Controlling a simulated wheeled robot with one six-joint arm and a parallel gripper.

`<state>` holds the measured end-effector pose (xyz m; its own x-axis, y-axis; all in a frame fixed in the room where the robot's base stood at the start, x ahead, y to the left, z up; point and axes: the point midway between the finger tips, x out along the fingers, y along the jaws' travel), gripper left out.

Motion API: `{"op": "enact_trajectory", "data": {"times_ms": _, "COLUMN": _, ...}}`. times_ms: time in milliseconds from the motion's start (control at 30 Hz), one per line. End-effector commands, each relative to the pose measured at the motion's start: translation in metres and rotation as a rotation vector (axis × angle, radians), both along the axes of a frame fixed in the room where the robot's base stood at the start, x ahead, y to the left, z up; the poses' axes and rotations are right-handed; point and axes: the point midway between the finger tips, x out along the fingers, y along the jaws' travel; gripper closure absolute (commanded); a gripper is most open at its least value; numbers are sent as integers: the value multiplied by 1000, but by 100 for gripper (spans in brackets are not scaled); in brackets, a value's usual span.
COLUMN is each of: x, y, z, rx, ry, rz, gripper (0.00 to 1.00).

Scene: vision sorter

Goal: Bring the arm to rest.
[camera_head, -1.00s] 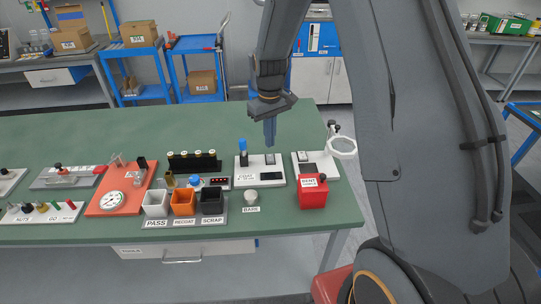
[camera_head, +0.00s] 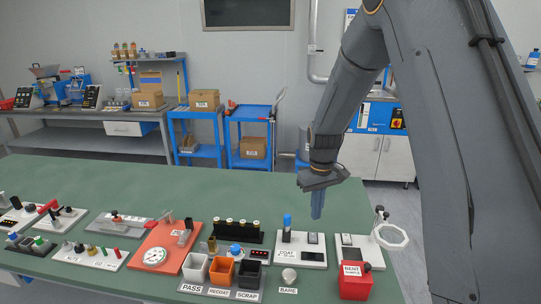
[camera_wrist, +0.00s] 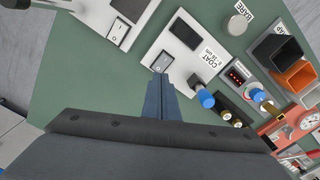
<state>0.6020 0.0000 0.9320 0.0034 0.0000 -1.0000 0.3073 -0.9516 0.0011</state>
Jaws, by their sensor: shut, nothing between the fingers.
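My gripper (camera_head: 317,204) is shut and empty, pointing down above the right part of the green table (camera_head: 150,178). In the wrist view the closed blue-grey fingers (camera_wrist: 160,92) lie over the green top, near the white COAT station (camera_wrist: 186,42). In the head view the COAT station (camera_head: 300,254) with its blue-capped post (camera_head: 287,221) stands just in front of and left of the fingertips. My grey arm reaches in from the right side of the head view.
A red bin (camera_head: 355,284) and a ring magnifier (camera_head: 391,237) stand at the table's right end. Sorting bins labelled PASS (camera_head: 195,266), RECOAT (camera_head: 221,270) and SCRAP (camera_head: 248,273) are at the front. An orange gauge plate (camera_head: 165,247) is further left. The table's back strip is clear.

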Motion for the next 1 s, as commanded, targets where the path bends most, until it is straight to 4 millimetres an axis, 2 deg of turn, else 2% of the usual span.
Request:
{"op": "enact_trajectory", "data": {"times_ms": 167, "x": -50, "y": 0, "z": 29, "rx": 2, "ry": -32, "rz": -72, "gripper": 100}}
{"op": "enact_trajectory", "data": {"times_ms": 300, "x": -105, "y": 1, "z": 48, "rx": 6, "ry": -61, "rz": -148, "gripper": 100}}
{"op": "enact_trajectory", "data": {"times_ms": 500, "x": -181, "y": 1, "z": 62, "rx": 14, "ry": -98, "rz": -247, "gripper": 100}}
{"op": "enact_trajectory", "data": {"times_ms": 600, "x": -208, "y": 1, "z": 63, "rx": 19, "ry": -110, "rz": -281, "gripper": 100}}
{"op": "enact_trajectory", "data": {"times_ms": 700, "x": -224, "y": 1, "z": 63, "rx": 21, "ry": -118, "rz": -303, "gripper": 100}}
{"op": "enact_trajectory", "data": {"times_ms": 800, "x": -231, "y": 1, "z": 63, "rx": 22, "ry": -120, "rz": -313, "gripper": 100}}
{"op": "enact_trajectory", "data": {"times_ms": 1000, "x": -231, "y": 1, "z": 63, "rx": 22, "ry": -120, "rz": -313, "gripper": 100}}
